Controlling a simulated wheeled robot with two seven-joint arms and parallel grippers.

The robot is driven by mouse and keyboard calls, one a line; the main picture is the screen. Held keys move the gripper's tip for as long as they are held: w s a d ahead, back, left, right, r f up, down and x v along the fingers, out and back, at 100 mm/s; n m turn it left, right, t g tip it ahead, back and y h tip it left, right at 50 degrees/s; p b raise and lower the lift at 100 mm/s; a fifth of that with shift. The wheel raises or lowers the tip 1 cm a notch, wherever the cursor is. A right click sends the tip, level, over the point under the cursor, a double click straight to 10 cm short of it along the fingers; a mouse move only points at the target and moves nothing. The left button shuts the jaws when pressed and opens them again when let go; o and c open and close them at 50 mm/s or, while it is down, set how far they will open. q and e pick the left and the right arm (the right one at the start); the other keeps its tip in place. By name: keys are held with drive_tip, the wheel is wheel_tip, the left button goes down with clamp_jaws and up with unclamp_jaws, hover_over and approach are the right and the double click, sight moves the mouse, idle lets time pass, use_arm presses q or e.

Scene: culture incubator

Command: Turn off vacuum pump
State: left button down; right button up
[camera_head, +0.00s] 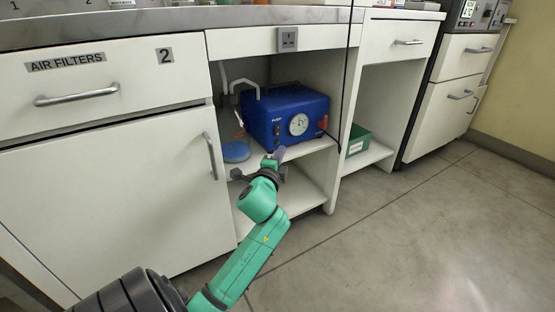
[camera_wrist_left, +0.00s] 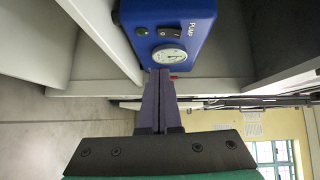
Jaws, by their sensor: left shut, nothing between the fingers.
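The vacuum pump (camera_head: 272,107) is a blue box on the upper shelf of the open cabinet bay. Its front has a round white gauge (camera_head: 298,124), a red part at the right and a small dark switch (camera_head: 276,130) at the left. In the left wrist view the pump (camera_wrist_left: 195,14) appears turned, with a black rocker switch (camera_wrist_left: 171,32) beside the gauge (camera_wrist_left: 169,57). My left gripper (camera_head: 276,154) is in front of the pump, below the switch. My right gripper is out of view.
A blue coil or disc (camera_head: 235,151) lies on the shelf left of the pump. White tubing (camera_head: 246,84) runs behind it. A black cord (camera_head: 346,80) hangs at the bay's right edge. A green box (camera_head: 358,139) sits in the adjacent bay. The floor at right is clear.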

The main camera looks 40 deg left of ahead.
use_arm(q)
drive_tip(key=p+v, duration=0.1)
drive_tip(key=v, duration=0.4)
idle(0.3)
